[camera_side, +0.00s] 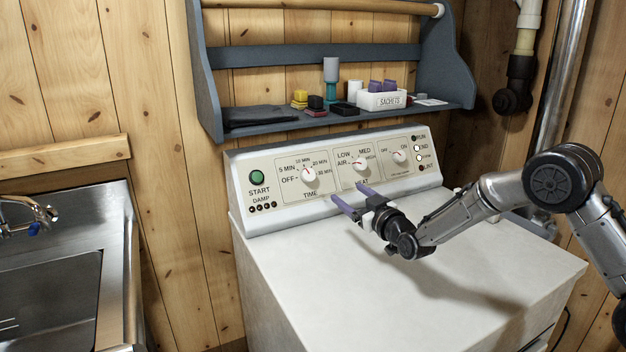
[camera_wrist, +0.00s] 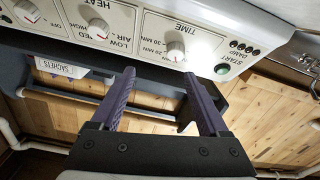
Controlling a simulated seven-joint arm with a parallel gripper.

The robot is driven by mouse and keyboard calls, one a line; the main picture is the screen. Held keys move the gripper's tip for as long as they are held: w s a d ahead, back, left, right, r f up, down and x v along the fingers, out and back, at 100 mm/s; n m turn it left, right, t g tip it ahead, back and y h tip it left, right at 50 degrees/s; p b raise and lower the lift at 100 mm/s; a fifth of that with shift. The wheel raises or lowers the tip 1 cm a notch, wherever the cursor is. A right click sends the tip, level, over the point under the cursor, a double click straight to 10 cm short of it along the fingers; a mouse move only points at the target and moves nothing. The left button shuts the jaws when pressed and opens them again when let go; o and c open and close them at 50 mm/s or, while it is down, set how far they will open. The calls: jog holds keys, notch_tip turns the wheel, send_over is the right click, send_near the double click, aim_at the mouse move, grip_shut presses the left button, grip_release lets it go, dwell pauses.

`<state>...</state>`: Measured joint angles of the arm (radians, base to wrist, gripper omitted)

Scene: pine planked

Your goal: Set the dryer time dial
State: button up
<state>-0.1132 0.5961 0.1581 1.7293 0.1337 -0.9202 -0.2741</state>
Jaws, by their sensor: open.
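The time dial (camera_side: 309,174) is a white knob on the left part of the dryer's control panel, ringed by labels from OFF to 30 MIN. Its red mark points up and slightly left; I cannot tell the exact setting. It also shows in the wrist view (camera_wrist: 176,51), where the panel appears upside down. My gripper (camera_side: 348,193) has two purple fingers, open with nothing between them. It is in front of the panel, below and right of the time dial in the side view, apart from it. In the wrist view the fingers (camera_wrist: 159,76) stand on either side of empty space.
The heat dial (camera_side: 361,163) and a third dial (camera_side: 399,155) sit right of the time dial; the green start button (camera_side: 257,178) is left. The dryer top (camera_side: 400,275) is clear. A grey shelf (camera_side: 290,124) with small items hangs above. A sink (camera_side: 60,290) stands left.

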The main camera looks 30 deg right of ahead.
aim_at(311, 176)
jog(key=shift+n+y, duration=0.3)
jog(key=shift+y, duration=0.2)
jog(key=w+a, duration=0.1)
jog(key=w, duration=0.3)
jog(key=w+a, duration=0.1)
jog(key=w, duration=0.4)
jog(key=w+a, duration=0.1)
jog(key=w, duration=0.3)
jog(key=shift+w+a, duration=0.2)
jog(key=shift+a, duration=0.1)
grip_shut()
jog(key=shift+n, duration=0.3)
